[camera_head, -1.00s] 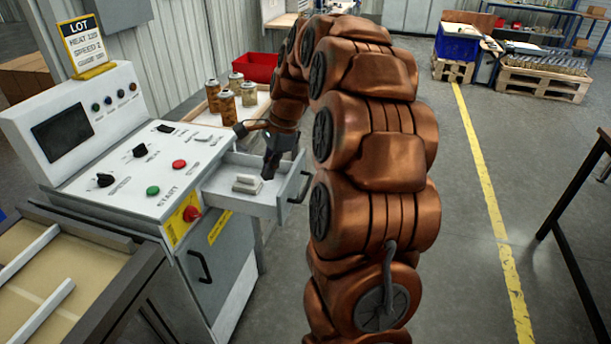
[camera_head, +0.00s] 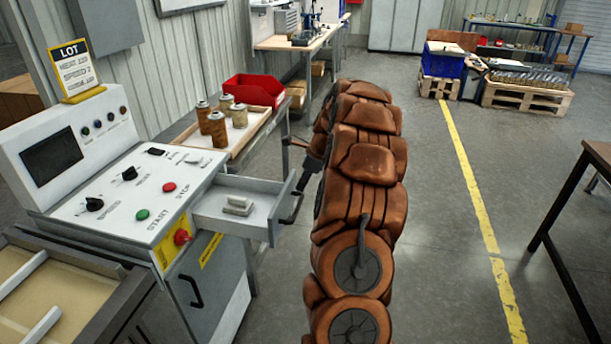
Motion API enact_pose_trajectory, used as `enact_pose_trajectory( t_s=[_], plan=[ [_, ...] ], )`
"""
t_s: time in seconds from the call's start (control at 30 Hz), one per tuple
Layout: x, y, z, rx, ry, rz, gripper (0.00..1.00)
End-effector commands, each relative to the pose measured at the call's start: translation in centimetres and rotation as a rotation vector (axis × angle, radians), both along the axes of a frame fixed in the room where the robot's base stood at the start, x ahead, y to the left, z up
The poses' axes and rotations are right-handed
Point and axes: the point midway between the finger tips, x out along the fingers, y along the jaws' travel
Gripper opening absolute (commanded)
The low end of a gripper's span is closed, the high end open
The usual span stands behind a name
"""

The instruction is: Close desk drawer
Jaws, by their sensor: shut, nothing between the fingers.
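The desk drawer (camera_head: 210,211) is pulled out from the right side of the white control console (camera_head: 110,215). A pale stacked block (camera_head: 238,205) lies inside it. The drawer's dark handle (camera_head: 293,207) is on its front panel, facing right. My gripper (camera_head: 301,186) is shut and empty, pointing down just outside the drawer front, close to the handle's upper end. I cannot tell whether it touches the handle. My copper-coloured arm partly hides the gripper's wrist.
A bench (camera_head: 255,130) behind the drawer carries several brown and tan cartridges (camera_head: 217,128) and a red bin (camera_head: 253,90). A lot sign (camera_head: 78,70) stands on the console. A dark-legged table (camera_head: 566,200) is at right. The floor between is clear.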

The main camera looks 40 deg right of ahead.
Motion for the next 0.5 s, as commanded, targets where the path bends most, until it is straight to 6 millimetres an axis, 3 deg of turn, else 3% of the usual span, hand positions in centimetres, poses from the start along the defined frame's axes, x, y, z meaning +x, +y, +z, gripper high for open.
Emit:
enact_pose_trajectory(
  t_s=[0.23,0.5],
  plan=[
    [1.1,0.8,-3.4,0.003,0.003,0.002,0.00],
    [1.6,1.1,-4.8,0.002,0.001,0.002,0.00]
  ],
)
